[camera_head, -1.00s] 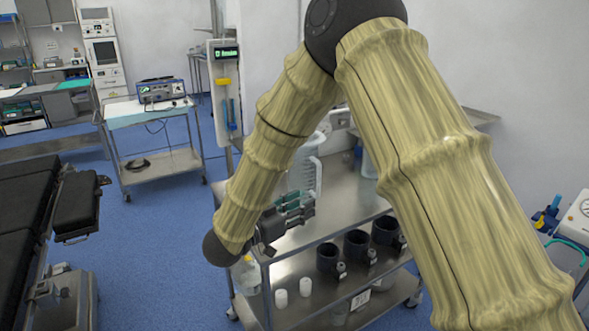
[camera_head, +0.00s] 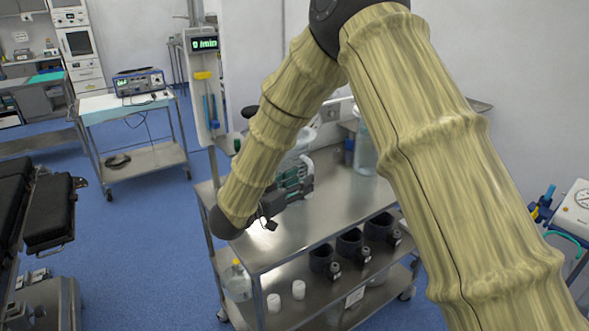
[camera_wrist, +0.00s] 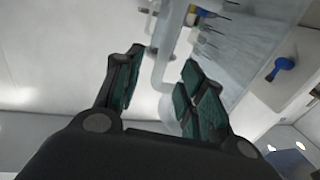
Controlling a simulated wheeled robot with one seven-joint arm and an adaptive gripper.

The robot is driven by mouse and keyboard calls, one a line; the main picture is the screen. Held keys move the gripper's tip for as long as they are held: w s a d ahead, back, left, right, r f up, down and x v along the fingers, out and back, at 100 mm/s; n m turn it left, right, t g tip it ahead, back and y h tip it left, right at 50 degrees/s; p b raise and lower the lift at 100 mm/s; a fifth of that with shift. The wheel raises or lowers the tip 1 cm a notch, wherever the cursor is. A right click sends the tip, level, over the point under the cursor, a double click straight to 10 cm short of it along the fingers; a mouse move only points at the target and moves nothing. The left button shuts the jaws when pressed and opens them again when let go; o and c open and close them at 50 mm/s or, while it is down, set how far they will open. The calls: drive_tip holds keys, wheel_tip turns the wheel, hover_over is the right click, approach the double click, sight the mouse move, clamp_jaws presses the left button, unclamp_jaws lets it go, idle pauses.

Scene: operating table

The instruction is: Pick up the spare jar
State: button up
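A clear jug-like container with a handle (camera_wrist: 161,72) fills the middle of the wrist view. In the head view its upper part (camera_head: 297,148) shows behind my arm, on the cart's top shelf. My gripper (camera_head: 297,181) is just in front of it. In the wrist view my gripper (camera_wrist: 162,62) is open, with the handle between its two green-padded fingers; I cannot tell whether they touch it. A second clear jar (camera_head: 366,150) stands farther back right on the top shelf. No label shows which one is the spare jar.
The steel cart's top shelf (camera_head: 335,205) is bare in front. A pole with a display (camera_head: 204,44) stands at the cart's left.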

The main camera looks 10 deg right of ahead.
drive_tip(key=shift+f+p+x, duration=0.15)
drive_tip(key=shift+p+x, duration=0.1)
drive_tip(key=shift+x, duration=1.05)
drive_tip(key=shift+f+p+x, duration=0.15)
drive_tip(key=shift+p+x, duration=0.05)
drive_tip(key=shift+x, duration=1.1)
drive_tip(key=shift+a, duration=0.1)
drive_tip(key=shift+c, duration=0.5)
clamp_jaws()
